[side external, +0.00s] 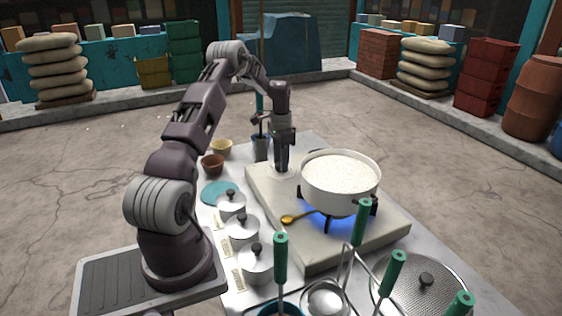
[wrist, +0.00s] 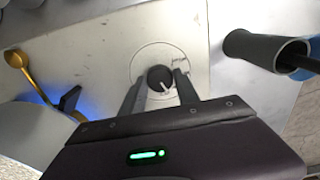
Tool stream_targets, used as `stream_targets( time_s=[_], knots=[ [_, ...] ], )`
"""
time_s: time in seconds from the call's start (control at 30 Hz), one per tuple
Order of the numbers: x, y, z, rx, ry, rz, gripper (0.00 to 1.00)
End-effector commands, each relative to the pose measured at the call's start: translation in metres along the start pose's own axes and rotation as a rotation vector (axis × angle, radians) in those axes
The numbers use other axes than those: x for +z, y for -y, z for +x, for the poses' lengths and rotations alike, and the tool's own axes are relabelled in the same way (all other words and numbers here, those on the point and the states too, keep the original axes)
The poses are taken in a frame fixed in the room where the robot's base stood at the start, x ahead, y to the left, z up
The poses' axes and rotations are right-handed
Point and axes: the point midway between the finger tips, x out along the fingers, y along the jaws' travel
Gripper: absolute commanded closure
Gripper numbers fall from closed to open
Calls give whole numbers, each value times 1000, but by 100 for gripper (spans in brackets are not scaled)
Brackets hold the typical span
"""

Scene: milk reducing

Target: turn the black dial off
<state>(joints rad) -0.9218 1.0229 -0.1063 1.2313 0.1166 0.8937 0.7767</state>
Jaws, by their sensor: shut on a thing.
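The black dial (wrist: 160,79) sits on the pale stove top inside a thin printed ring, and its light pointer mark shows in the wrist view. My gripper (wrist: 160,92) is around the dial, with one finger on each side, shut on it. In the side external view my gripper (side external: 281,168) points straight down at the far left part of the stove (side external: 262,196), and the dial is hidden there. A blue flame (side external: 318,215) burns under the pot (side external: 340,190), which is full of white milk. A blue glow also shows in the wrist view (wrist: 90,104).
A golden spoon (side external: 298,217) lies on the stove beside the burner. A dark cup (side external: 261,147) stands close behind my gripper. Small lidded pots (side external: 242,228) and bowls (side external: 213,164) line the left side. Green-handled utensils (side external: 281,258) stand in front.

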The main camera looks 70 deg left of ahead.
Motion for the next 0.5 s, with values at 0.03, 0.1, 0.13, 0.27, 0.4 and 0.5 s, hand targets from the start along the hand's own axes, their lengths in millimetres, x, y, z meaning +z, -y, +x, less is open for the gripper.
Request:
stream_targets(
  time_s=[0.03,0.1,0.13,0.27,0.4,0.5],
  knots=[
    [0,0,-1,0,-2,38,100],
    [0,0,-1,-1,-2,98,100],
    [0,0,-1,-1,-1,121,100],
    [0,0,-1,-1,-2,217,100],
    [0,0,-1,-1,-1,300,100],
    [0,1,-1,-1,-1,345,100]
  ],
)
